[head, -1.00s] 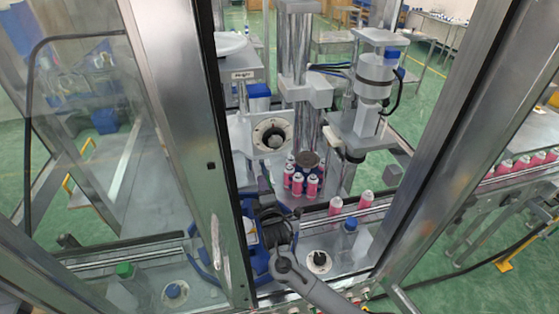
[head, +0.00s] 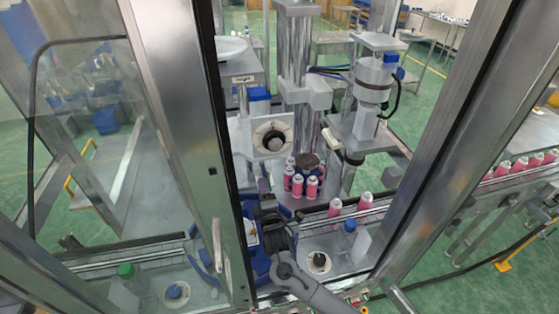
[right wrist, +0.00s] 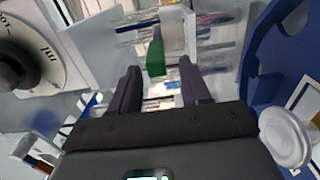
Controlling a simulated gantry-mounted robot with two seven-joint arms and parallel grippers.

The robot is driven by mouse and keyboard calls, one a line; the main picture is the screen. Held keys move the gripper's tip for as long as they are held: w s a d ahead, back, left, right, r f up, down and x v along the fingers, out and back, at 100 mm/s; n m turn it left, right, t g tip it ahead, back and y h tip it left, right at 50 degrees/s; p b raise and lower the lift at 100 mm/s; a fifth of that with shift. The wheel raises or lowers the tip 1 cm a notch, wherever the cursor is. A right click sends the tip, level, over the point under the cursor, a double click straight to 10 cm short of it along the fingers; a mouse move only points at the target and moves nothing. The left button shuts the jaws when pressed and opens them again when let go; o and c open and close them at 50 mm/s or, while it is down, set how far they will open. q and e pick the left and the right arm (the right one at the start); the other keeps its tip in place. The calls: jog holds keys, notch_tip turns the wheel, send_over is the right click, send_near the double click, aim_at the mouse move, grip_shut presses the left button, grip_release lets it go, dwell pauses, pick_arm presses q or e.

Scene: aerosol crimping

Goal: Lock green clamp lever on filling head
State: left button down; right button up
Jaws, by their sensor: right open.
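The green clamp lever (right wrist: 155,55) shows in the right wrist view as an upright green block beside a pale block (right wrist: 172,33). It appears ahead of the fingertips of my right gripper (right wrist: 163,75), within the gap between them, nearer the left finger. The gripper is open and I see no contact with the lever. The lever is not distinguishable there. My left gripper is not in view.
A dial with a dark knob (head: 273,138) faces front, and it is close at the left in the right wrist view (right wrist: 18,65). Metal posts (head: 195,130) frame the opening. A blue panel (right wrist: 265,60) is at the right.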

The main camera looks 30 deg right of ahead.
jog(key=p+v, duration=0.4)
jog(key=v, duration=0.1)
jog(key=shift+s, duration=0.2)
dwell(0.4)
